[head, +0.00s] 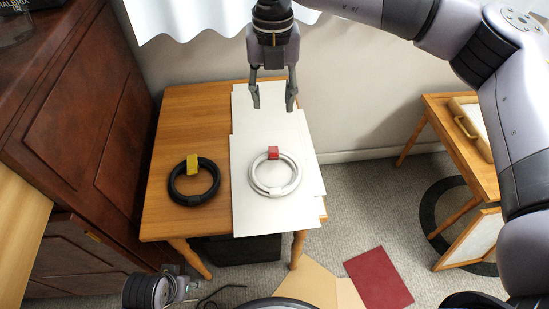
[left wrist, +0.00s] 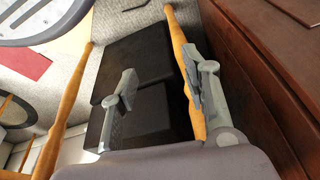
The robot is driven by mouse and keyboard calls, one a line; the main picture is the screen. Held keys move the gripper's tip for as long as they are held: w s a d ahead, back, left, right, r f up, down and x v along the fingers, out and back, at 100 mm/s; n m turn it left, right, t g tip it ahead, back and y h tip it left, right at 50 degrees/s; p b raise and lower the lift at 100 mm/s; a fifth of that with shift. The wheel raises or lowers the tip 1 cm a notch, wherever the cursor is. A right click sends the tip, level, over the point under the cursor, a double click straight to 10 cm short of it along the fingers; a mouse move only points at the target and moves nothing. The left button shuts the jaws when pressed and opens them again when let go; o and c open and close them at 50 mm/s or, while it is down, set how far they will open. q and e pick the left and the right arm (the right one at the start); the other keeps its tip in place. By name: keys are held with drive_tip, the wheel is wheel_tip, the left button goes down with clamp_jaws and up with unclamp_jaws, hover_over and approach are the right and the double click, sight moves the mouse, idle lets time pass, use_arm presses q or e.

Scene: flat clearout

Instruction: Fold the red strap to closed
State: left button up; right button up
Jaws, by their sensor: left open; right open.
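The red strap (head: 273,153) is a small red block on the far side of a white ring-shaped coil (head: 257,177). The coil lies on white sheets on the wooden table, and a pale band (head: 274,194) crosses its near side. I cannot tell whether the strap is folded. My right gripper (head: 273,103) points down, open and empty, beyond the strap and apart from it. My left gripper (left wrist: 160,78) is open and empty in the left wrist view, near the table legs. Its arm shows at the lower left of the head view, well away from the strap.
A black coil (head: 177,192) with a yellow strap (head: 193,165) lies left of the white sheets (head: 245,216) on the table (head: 162,222). A dark wooden cabinet (head: 75,120) stands at the left. A dark box (left wrist: 150,120) sits under the table. Another wooden table (head: 450,107) stands right.

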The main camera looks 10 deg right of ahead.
sight(274, 152)
use_arm(q)
drive_tip(key=b+v, duration=0.2)
drive_tip(key=v, duration=0.5)
drive_tip(key=shift+w+r, duration=0.2)
drive_tip(key=shift+r, duration=0.3)
use_arm(e)
wheel_tip(274, 152, down, 17)
drive_tip(key=shift+w+f, duration=0.1)
drive_tip(key=shift+f, duration=0.05)
use_arm(q)
drive_tip(key=shift+a, duration=0.1)
use_arm(e)
drive_tip(key=shift+c, duration=0.3)
clamp_jaws()
use_arm(q)
drive_tip(key=shift+f, duration=0.1)
